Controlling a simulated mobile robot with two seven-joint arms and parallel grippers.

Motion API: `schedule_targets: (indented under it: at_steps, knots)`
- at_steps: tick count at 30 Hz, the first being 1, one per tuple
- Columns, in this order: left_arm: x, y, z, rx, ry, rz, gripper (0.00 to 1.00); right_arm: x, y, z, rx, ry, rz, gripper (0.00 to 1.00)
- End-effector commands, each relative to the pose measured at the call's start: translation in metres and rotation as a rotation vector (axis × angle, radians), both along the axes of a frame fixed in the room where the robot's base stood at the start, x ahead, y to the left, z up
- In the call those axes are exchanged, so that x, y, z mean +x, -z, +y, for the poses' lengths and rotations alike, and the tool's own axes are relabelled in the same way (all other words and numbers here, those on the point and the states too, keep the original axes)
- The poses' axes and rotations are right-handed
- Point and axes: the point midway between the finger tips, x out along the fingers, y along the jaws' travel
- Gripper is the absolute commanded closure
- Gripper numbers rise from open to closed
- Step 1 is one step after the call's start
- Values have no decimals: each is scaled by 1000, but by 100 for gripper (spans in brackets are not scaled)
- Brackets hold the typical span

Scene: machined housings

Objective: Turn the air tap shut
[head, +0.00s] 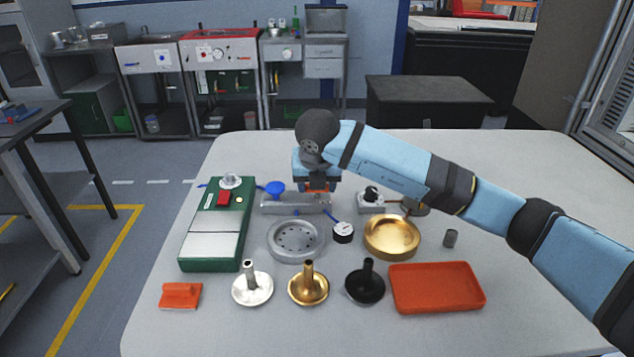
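My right arm reaches in from the right, and its gripper (318,187) is over the right end of a grey metal bar-shaped block (285,204). Orange shows around its fingertips, and the wrist hides most of the fingers, so I cannot tell whether they are open or closed on something. A small grey fitting with a black knob (371,193) stands to the right of the gripper, partly under the arm. A round blue part (275,188) is behind the metal block. I cannot tell for certain which fitting is the air tap. My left gripper is not in view.
A green box (216,222) stands left of the block. A round perforated plate (295,240), dial gauge (343,232) and brass dish (391,237) lie in front. Several funnel-like parts, an orange block (180,295) and an orange tray (437,287) line the front. The table's far right is clear.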

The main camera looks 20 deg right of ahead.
Motion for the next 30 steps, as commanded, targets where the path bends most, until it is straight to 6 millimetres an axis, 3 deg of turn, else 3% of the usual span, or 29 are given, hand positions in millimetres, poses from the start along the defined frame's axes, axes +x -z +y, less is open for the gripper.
schedule_targets:
  at_steps: [5,6,9,20,30]
  knots:
    - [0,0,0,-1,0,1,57,0,-1,0,0,2,-1,68]
    - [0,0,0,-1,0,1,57,0,-1,0,0,2,-1,38]
    - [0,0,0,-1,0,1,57,0,0,0,0,1,-1,19]
    - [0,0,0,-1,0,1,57,-2,-7,1,1,-1,-1,19]
    - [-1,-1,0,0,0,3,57,-27,-71,9,1,-1,-5,19]
